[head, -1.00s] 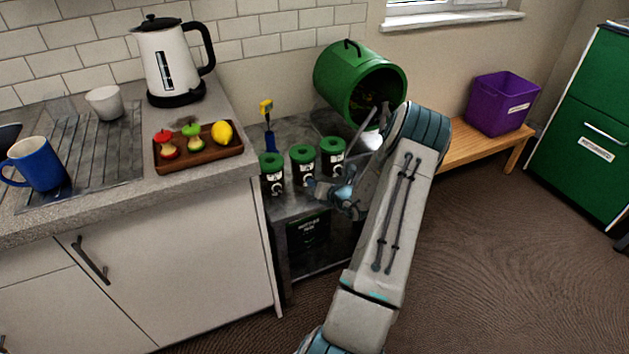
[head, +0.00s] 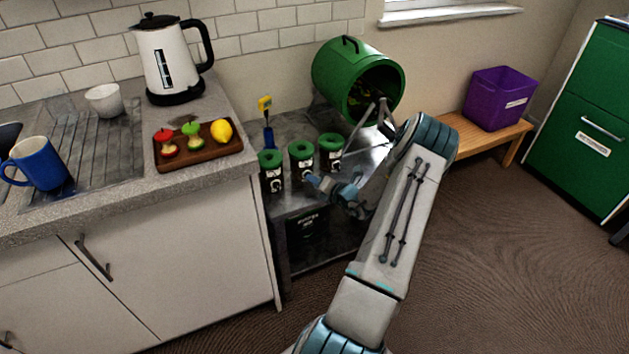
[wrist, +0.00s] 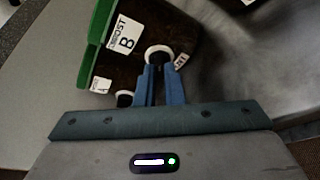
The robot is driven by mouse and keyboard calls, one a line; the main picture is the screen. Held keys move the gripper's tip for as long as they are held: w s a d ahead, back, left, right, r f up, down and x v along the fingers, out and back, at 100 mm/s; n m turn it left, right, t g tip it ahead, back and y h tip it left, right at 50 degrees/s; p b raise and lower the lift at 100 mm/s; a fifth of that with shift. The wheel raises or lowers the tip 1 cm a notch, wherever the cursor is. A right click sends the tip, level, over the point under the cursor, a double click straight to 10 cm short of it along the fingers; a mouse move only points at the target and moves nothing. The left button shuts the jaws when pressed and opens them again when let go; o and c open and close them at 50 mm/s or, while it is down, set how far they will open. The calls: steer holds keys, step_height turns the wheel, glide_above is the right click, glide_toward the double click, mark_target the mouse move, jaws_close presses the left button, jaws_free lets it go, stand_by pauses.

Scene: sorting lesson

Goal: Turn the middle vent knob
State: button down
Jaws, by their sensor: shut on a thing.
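Three dark canisters with green lids stand in a row on the grey side unit: left (head: 271,178), middle (head: 298,166) and right (head: 329,150). The middle one carries a label with a B (wrist: 127,38) in the wrist view. Its vent knob, a pale ring (wrist: 158,50), sits low on its front. My gripper (wrist: 161,72) is shut on this knob, with its blue fingers on either side. In the head view my gripper (head: 310,181) touches the middle canister's front and hides most of the knob. The A canister's label (wrist: 101,85) and its knob (wrist: 124,98) show beside my fingers.
A green drum (head: 335,75) lies on its side behind the right canister, close to my arm. The counter with a wooden tray (head: 200,153) bounds the left side. Open floor lies to the right.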

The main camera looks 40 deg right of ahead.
steer(key=c, duration=1.5)
jaws_free()
steer(key=shift+c, duration=0.2)
steer(key=v, duration=1.4)
